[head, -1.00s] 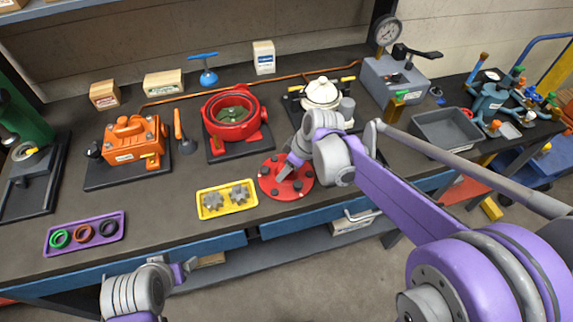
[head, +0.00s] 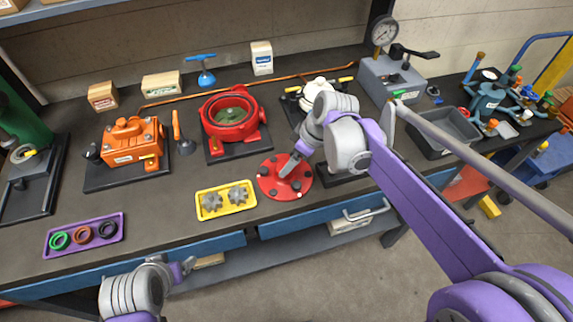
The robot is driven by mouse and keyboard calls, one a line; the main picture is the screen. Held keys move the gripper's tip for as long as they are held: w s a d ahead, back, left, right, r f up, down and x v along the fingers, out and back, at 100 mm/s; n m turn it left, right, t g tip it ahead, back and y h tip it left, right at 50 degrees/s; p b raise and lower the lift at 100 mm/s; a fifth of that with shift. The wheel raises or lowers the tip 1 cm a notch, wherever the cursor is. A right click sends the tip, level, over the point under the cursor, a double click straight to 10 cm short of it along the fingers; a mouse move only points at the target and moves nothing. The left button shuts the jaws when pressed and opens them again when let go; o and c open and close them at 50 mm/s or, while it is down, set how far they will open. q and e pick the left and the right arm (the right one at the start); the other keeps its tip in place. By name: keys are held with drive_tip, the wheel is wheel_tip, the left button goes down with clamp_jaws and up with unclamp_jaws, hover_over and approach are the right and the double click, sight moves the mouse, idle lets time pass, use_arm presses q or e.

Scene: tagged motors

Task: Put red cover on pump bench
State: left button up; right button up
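The red cover (head: 271,187), a round flanged disc with dark bolt spots, lies flat at the front of the workbench. The red pump (head: 223,132) stands behind it on a dark base plate, its round top open and its greenish inside showing. My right gripper (head: 289,168) reaches down to the middle of the red cover. Its fingertips are small and partly hidden by the wrist, so I cannot tell whether they are closed on the cover. My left gripper (head: 186,267) is low in front of the bench edge, away from the cover; its finger opening is unclear.
A yellow tray (head: 225,212) with two grey gears is just left of the cover. A purple tray (head: 100,248) with rings is farther left. An orange motor (head: 133,141) stands left of the pump. A white-topped unit (head: 318,90) is partly behind my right wrist.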

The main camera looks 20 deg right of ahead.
drive_tip(key=v, duration=0.5)
drive_tip(key=s+f+m+t+h, duration=0.1)
drive_tip(key=s+f+m, duration=0.3)
drive_tip(key=s, duration=0.4)
drive_tip(key=s+d+f+m+t+h, duration=0.1)
drive_tip(key=s+f+m+h, duration=0.1)
drive_tip(key=s+f+m, duration=0.3)
drive_tip(key=s, duration=0.3)
drive_tip(key=shift+s+d, duration=0.15)
drive_tip(key=shift+d, duration=0.15)
drive_tip(key=shift+f, duration=0.15)
